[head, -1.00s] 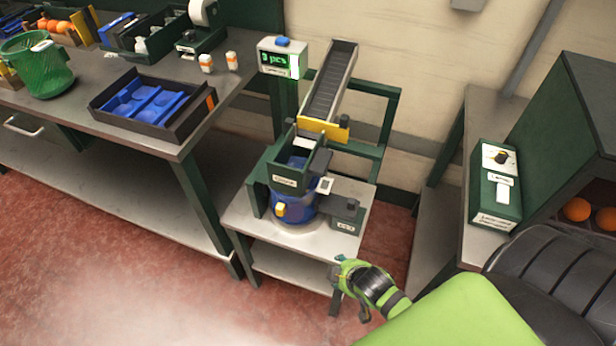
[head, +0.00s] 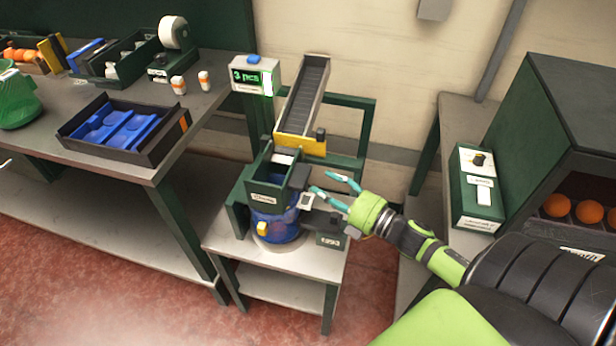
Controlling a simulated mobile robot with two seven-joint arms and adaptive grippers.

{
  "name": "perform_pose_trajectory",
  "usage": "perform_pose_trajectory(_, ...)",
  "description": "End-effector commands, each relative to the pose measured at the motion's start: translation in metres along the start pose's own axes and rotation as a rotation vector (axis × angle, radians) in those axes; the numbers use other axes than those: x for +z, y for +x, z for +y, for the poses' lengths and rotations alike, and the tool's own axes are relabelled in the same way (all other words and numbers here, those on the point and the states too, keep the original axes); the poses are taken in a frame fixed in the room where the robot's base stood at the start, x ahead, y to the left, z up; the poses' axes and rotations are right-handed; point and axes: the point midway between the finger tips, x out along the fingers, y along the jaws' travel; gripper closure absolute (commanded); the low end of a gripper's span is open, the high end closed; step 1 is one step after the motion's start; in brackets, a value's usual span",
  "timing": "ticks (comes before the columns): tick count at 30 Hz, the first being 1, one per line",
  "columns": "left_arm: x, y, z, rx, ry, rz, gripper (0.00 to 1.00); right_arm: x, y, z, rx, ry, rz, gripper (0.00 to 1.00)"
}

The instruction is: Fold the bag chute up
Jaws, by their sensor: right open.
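The bag chute (head: 268,193) is a dark green open box with a white label, standing over a blue bag (head: 283,229) on the small stand. A yellow tab (head: 263,228) shows on the bag's front. My right gripper (head: 330,185) is open and empty, its two teal fingers pointing left, just right of the chute. Whether a fingertip touches the chute or its side parts, I cannot tell. My left gripper is not in view.
A sloped conveyor (head: 303,100) with a yellow end plate stands behind the chute, beside a counter display (head: 253,76) reading 3 pcs. A small dark box (head: 330,238) sits at the stand's right. A green control box (head: 478,190) and a cabinet with oranges (head: 557,205) are at right.

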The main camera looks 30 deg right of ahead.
Motion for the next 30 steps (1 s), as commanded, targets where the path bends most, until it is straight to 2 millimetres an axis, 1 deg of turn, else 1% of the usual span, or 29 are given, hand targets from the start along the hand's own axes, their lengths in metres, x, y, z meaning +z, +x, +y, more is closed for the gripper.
perform_pose_trajectory(1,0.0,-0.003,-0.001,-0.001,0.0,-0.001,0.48,0.001,0.009,0.003,0.003,-0.001,-0.001,0.48)
perform_pose_trajectory(3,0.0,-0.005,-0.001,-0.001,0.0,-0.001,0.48,0.001,0.02,0.003,0.003,0.0,-0.001,0.48)
perform_pose_trajectory(9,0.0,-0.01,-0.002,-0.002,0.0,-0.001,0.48,0.001,0.046,0.002,0.001,0.003,-0.003,0.48)
perform_pose_trajectory(12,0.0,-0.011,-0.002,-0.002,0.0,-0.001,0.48,0.001,0.054,0.001,0.0,0.004,-0.002,0.48)
perform_pose_trajectory(15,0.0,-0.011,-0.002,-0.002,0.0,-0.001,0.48,0.0,0.057,0.0,-0.001,0.004,-0.002,0.48)
perform_pose_trajectory(22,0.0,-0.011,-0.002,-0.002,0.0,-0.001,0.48,0.0,0.058,0.0,-0.002,0.004,-0.002,0.48)
perform_pose_trajectory(23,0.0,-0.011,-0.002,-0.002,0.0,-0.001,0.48,0.0,0.058,0.0,-0.002,0.004,-0.002,0.56)
perform_pose_trajectory(24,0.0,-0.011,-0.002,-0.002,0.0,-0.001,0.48,0.0,0.058,0.0,-0.002,0.005,-0.002,0.72)
perform_pose_trajectory(26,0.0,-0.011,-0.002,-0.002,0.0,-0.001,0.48,0.0,0.058,0.0,-0.002,0.005,-0.003,0.96)
perform_pose_trajectory(27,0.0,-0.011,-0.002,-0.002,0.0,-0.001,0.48,0.0,0.058,0.0,-0.002,0.005,-0.003,1.0)
perform_pose_trajectory(30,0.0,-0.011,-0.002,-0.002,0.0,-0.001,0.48,0.0,0.058,0.0,-0.002,0.005,-0.003,1.0)
